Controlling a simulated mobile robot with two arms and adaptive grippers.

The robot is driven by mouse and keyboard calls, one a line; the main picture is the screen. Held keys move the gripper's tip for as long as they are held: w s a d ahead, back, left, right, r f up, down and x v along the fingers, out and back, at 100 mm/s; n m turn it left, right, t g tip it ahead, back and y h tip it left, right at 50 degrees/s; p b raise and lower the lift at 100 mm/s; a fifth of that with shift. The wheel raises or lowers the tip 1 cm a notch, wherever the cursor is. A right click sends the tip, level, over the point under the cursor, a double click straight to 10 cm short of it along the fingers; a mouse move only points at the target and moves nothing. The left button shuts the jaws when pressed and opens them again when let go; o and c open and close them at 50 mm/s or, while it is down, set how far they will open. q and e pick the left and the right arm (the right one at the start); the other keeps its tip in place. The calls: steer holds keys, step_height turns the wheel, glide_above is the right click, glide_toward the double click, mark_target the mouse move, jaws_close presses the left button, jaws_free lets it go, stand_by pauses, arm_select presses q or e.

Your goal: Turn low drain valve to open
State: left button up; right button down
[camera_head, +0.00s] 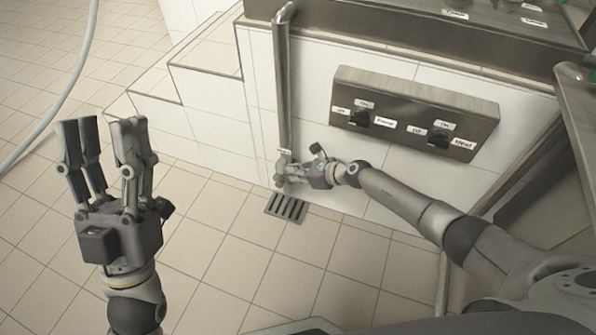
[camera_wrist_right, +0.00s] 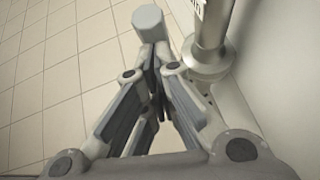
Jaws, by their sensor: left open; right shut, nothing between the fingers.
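The drain pipe (camera_head: 283,90) runs down the white tiled wall to a low fitting (camera_head: 284,157), where the drain valve sits. My right gripper (camera_head: 287,172) is at this fitting and hides most of it. In the right wrist view its fingers (camera_wrist_right: 158,70) are closed together with nothing between them. A grey round-ended cylinder (camera_wrist_right: 149,21) lies just beyond the fingertips, and the metal pipe with its flange (camera_wrist_right: 208,58) stands right beside them. I cannot tell whether the fingers touch either. My left gripper (camera_head: 101,128) is open and empty, raised over the floor at left.
A metal switch box (camera_head: 415,110) with two black knobs is on the wall above my right arm. A floor drain grate (camera_head: 286,208) lies below the pipe. Tiled steps (camera_head: 190,85) rise at left of the pipe. A hose (camera_head: 65,95) crosses the far left. Open floor lies in front.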

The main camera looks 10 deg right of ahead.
arm_select(q)
steer(key=shift+w+d+f+g, duration=0.15)
steer(key=shift+w+f+g, duration=0.5)
steer(key=shift+w, duration=0.35)
arm_select(e)
steer(key=shift+w+a+r, duration=0.3)
steer(key=shift+a, duration=0.15)
arm_select(q)
steer(key=shift+f+y, duration=0.1)
steer(key=shift+y, duration=0.2)
